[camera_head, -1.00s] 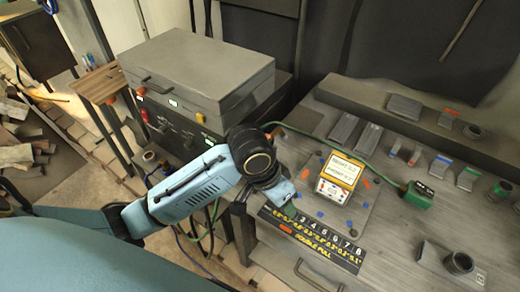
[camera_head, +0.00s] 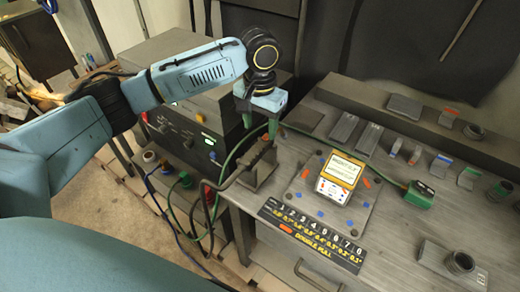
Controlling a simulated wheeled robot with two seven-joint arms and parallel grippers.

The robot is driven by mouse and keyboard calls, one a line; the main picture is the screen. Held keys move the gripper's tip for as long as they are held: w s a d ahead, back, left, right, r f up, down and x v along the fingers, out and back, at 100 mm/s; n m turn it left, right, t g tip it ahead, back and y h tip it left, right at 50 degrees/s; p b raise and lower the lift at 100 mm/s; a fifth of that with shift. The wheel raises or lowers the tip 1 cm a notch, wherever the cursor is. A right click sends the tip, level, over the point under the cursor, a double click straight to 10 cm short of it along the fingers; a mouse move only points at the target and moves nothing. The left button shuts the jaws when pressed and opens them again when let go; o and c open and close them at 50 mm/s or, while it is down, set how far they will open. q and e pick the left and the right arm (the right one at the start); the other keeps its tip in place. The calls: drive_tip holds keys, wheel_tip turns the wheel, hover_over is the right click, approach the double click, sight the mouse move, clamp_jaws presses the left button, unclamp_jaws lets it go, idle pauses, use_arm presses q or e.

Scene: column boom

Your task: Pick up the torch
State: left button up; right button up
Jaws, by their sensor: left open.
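A dark, bent torch (camera_head: 240,168) rests on a small dark stand (camera_head: 262,178) at the left edge of the workbench. I take this shape to be the torch; its fine detail is too dark to make out. My left gripper (camera_head: 260,124) points down above and slightly behind the torch, apart from it. Its two green fingers are spread with nothing between them. My right gripper is not in view.
A grey welding machine (camera_head: 185,60) with cables stands at the left. A yellow-and-white meter (camera_head: 338,176) sits on a plate on the workbench (camera_head: 400,215). A green cable crosses to a green block (camera_head: 419,196). A numbered black strip (camera_head: 310,236) lies along the front.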

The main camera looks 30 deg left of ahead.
sight(260, 145)
use_arm(q)
wheel_tip(260, 145, down, 9)
drive_tip(key=shift+s+d+r, duration=0.1)
drive_tip(key=shift+s, duration=0.05)
idle(0.4)
drive_tip(key=shift+c, duration=0.4)
drive_tip(key=c, duration=1)
